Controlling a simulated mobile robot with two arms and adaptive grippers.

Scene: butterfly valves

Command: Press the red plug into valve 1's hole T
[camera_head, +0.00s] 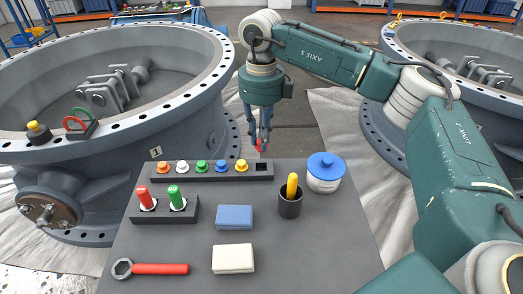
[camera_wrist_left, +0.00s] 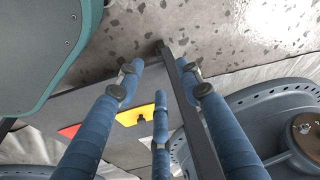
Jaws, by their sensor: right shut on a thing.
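Valve 1 (camera_head: 205,120) is the large grey ring at the left, with a small "1" label (camera_head: 155,153) on its side and a row of small holes along its rim. I cannot tell which hole is T. My right gripper (camera_head: 260,138) points down beside valve 1, beyond the table's back edge. It is shut on the red plug (camera_head: 261,146), which is partly hidden by the fingers. My left gripper (camera_wrist_left: 160,85) shows only in the left wrist view, its blue fingers spread with nothing held between them.
The dark table (camera_head: 330,240) carries a strip (camera_head: 208,179) of coloured plugs with an empty square at its right end, a two-plug block, a cup, a blue-lidded jar, cloths and a wrench. A yellow-knobbed piece (camera_head: 37,130) sits on the valve's rim. A second valve (camera_head: 395,135) stands at right.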

